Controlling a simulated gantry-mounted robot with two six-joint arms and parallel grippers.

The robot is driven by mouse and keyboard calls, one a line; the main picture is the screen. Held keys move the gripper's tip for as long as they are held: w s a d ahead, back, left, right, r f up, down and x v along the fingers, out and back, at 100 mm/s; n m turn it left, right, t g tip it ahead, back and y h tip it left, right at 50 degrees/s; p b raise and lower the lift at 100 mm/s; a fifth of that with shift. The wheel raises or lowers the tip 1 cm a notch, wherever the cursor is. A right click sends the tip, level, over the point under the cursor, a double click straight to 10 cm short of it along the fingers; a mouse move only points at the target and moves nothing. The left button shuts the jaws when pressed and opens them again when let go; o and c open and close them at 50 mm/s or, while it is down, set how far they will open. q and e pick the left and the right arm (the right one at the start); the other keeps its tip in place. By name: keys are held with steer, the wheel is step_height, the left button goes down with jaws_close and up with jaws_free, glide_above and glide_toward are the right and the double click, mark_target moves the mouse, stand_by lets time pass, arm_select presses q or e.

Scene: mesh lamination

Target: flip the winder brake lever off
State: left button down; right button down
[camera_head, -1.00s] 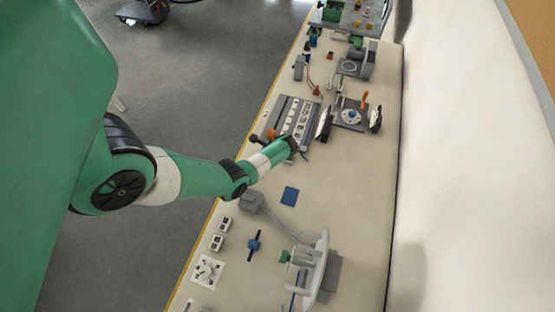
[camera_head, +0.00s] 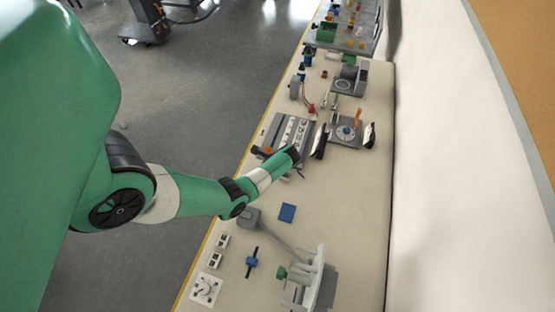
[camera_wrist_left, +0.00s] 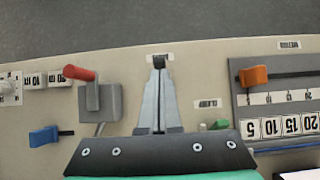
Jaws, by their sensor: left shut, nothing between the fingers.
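My left gripper (camera_wrist_left: 159,72) is shut and empty, its narrow grey fingers together above the bench near a small white label. A dark piece shows at the tips; I cannot tell whether it is part of the fingers. A lever with a red handle (camera_wrist_left: 79,73) stands on a grey block (camera_wrist_left: 113,102) to the left of the fingers, apart from them. It looks like the brake lever, but its label is not readable. The grey block also shows in the head view (camera_head: 248,217); the red handle cannot be made out there. My right gripper is not in view.
A scale panel with an orange handle (camera_wrist_left: 254,75) stands right of the fingers.

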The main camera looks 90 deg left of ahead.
arm_select(q)
step_height(320, 180, up, 6)
steer(key=s+p, duration=0.1)
steer(key=s, duration=0.1)
steer(key=shift+a, duration=0.4)
steer(key=shift+w, duration=0.1)
